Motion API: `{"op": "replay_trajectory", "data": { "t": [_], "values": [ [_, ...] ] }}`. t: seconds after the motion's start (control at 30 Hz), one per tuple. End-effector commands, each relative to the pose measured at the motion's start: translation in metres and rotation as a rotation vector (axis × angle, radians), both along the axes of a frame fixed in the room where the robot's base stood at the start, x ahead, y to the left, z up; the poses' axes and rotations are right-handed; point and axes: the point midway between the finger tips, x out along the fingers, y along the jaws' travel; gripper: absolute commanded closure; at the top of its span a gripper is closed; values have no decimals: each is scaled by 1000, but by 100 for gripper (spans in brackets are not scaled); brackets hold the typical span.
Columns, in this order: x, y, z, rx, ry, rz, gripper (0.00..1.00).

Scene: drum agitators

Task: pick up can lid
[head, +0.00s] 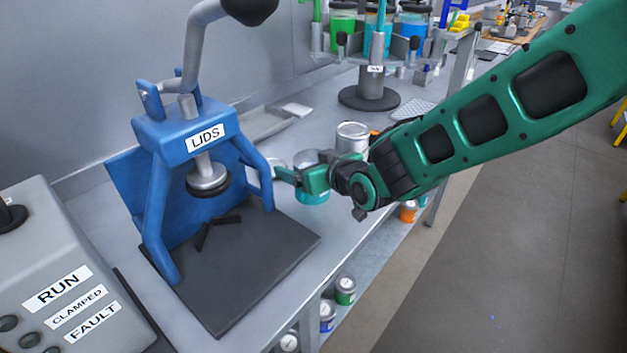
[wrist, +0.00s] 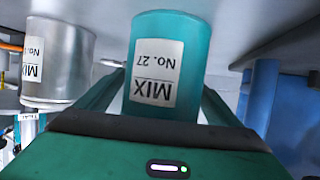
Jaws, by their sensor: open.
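In the wrist view the teal can (wrist: 190,28), labelled MIX No. 27, appears upside down between my two fingers. My gripper (head: 296,177) is open, with its fingers spread on either side of the can; I cannot tell whether they touch it. A pale round piece (head: 276,164), perhaps the can lid, shows just left of the can and is partly hidden by my finger. The can's top is partly hidden by my gripper.
A blue press marked LIDS (head: 170,140) stands close on the left, on a dark mat (head: 240,285). A silver can (head: 352,134) is behind my gripper; it also shows in the wrist view (wrist: 62,45). A carousel (head: 370,98) stands at the back.

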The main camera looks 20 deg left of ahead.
Motion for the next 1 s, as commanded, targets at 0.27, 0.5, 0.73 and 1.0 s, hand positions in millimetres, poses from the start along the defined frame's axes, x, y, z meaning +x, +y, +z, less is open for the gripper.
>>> {"op": "replay_trajectory", "data": {
  "t": [0.27,0.5,0.73,1.0],
  "values": [
    [0,0,0,0,0,0,27],
    [1,1,1,2,-1,0,75],
    [0,1,2,2,-2,0,75],
    [0,2,10,3,-2,1,75]
  ]
}}
